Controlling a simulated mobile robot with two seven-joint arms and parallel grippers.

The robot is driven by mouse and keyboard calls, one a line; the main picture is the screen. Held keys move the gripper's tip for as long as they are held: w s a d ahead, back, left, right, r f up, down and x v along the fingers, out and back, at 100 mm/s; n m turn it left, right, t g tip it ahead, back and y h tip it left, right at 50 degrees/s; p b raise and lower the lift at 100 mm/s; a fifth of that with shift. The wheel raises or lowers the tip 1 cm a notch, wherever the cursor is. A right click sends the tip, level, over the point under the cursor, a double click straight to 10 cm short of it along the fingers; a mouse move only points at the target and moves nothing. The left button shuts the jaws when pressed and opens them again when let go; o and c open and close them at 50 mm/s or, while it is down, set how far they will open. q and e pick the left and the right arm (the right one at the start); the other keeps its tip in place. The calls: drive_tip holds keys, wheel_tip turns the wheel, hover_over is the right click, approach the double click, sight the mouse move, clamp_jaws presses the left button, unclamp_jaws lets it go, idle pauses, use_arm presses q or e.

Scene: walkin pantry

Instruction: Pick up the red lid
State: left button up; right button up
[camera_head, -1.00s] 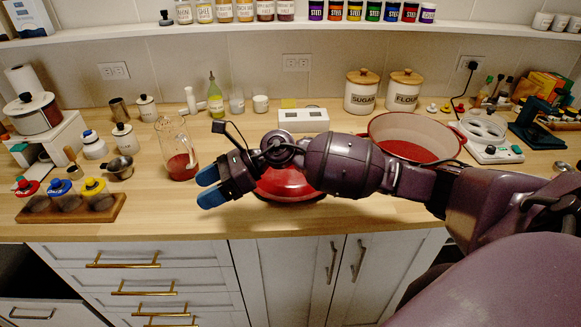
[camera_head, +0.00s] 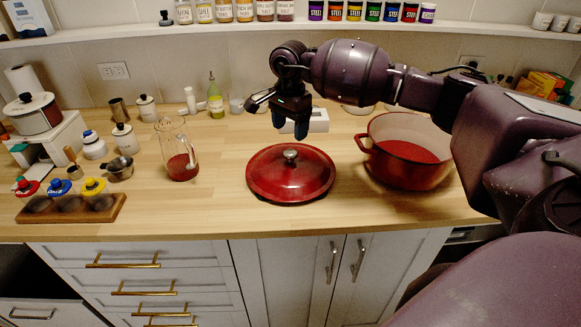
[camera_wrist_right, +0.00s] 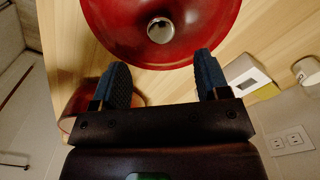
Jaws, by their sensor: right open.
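The red lid (camera_head: 262,180) lies flat on the wooden counter, with a round silver knob (camera_head: 290,154) on top. My right gripper (camera_head: 291,130) is above and just behind the knob in the head view, its blue fingers pointing down, open and empty. In the right wrist view the lid (camera_wrist_right: 205,35) fills the top, and its knob (camera_wrist_right: 160,29) lies ahead of the space between the two spread fingers (camera_wrist_right: 161,72). The fingers look apart from the knob. My left gripper is in neither view.
An open red pot (camera_head: 412,176) stands right of the lid. A glass pitcher (camera_head: 172,150) is to its left, and a wooden rack (camera_head: 72,210) with several jars is further left. A white box (camera_head: 319,121) sits behind. The counter in front of the lid is clear.

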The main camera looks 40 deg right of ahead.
sight(290, 152)
drive_tip(key=shift+d+f, duration=0.15)
drive_tip(key=shift+f, duration=4.2)
clamp_jaws()
drive_tip(key=shift+w+r, duration=0.1)
drive_tip(key=shift+r, duration=0.05)
